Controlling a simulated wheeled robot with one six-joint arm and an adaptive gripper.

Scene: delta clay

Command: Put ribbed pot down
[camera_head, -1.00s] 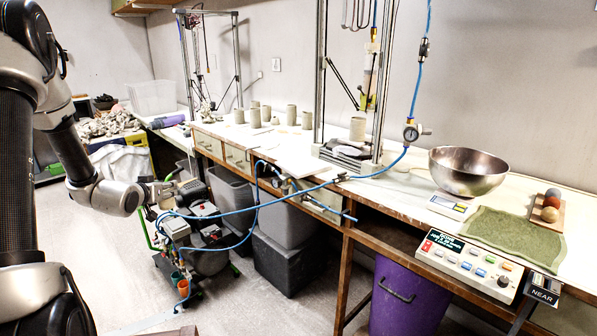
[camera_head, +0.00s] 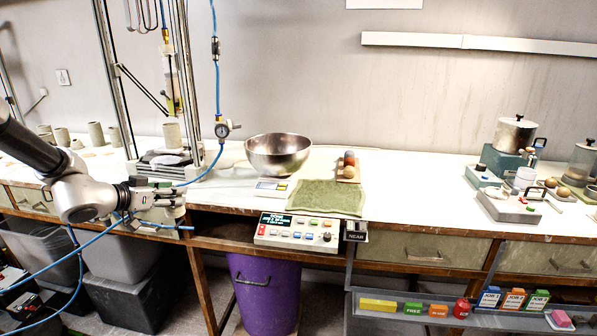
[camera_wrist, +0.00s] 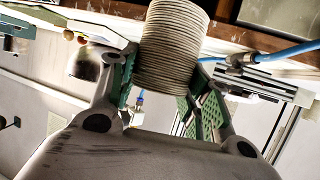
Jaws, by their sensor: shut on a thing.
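The ribbed pot (camera_wrist: 172,45) is a grey-beige cylinder with close horizontal ridges. In the wrist view it sits between the green-padded fingers of my gripper (camera_wrist: 165,88), which is shut on it. In the head view my gripper (camera_head: 160,195) is at the left, in front of the bench's front edge. There the pot is hard to make out among the fingers. The white bench top (camera_head: 420,180) lies behind and to the right of my gripper.
A steel bowl (camera_head: 278,153), a green cloth (camera_head: 313,198) and a button panel (camera_head: 296,232) stand on or at the bench. A blue hose (camera_head: 75,255) runs close to my gripper. A metal frame (camera_head: 128,80) rises behind. The bench right of the cloth has free room.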

